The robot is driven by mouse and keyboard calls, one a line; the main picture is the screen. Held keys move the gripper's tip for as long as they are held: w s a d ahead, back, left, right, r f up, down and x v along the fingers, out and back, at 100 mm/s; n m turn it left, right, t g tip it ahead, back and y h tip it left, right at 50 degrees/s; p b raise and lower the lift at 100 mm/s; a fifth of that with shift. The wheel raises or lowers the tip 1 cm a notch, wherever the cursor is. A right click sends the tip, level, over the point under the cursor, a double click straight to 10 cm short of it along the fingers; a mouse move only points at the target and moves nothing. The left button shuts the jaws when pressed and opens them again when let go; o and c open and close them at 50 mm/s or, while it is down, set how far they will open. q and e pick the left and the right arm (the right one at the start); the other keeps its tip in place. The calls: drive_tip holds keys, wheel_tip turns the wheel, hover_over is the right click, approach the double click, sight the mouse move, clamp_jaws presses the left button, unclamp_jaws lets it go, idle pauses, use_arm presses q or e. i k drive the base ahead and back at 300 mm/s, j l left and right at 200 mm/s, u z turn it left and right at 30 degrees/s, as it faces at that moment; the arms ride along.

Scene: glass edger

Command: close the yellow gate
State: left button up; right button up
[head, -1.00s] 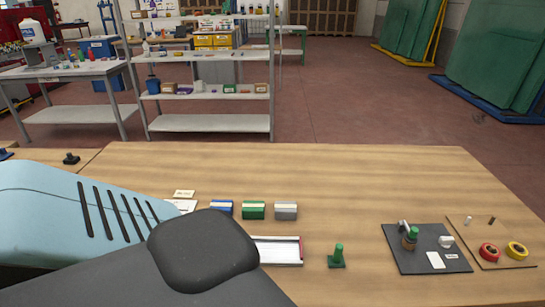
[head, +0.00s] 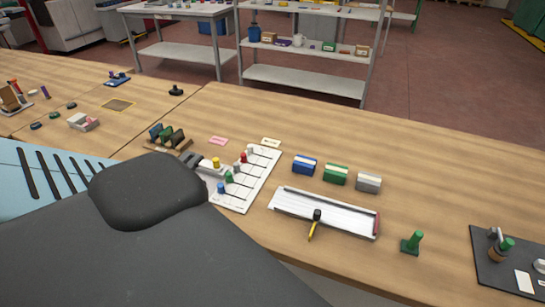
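I cannot tell for sure which part is the yellow gate. A white board (head: 257,178) with dark lines lies at mid-table, bearing small coloured knobs. Its yellow knob (head: 216,163) stands at the left, by a grey block; red, green and blue knobs are near it. A white tray (head: 285,205) with a red right end lies right of the board. A yellow piece with a black top (head: 314,224) leans at the tray's front edge. My arm covers the lower left and may hide part of the board's left side.
Blue (head: 304,166), green (head: 336,173) and grey (head: 368,182) blocks stand behind the tray. A green peg (head: 412,242) and a dark mat (head: 487,268) are to the right. A wooden rack (head: 170,144) stands behind the board. The table's back right is clear.

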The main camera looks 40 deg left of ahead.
sight(318, 213)
drive_tip(key=u, duration=0.95)
